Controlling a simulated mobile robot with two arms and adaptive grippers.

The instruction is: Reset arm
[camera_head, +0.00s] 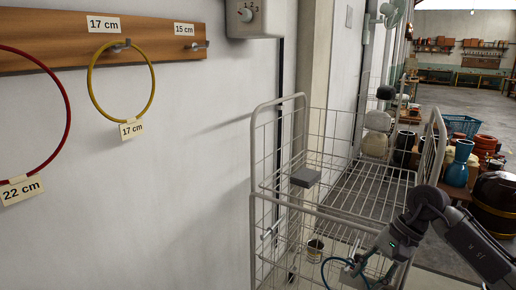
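My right arm (465,245) comes in from the lower right, bends at a dark joint and slopes down to the left in front of the wire cage trolley. My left arm and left gripper are not in view.
The wire cage trolley (280,104) stands by the wall. A wooden rack (150,38) holds a yellow hoop (90,85); a red hoop (69,115) is at far left. Pots, including a blue vase (458,165), crowd the right. Floor farther back is clear.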

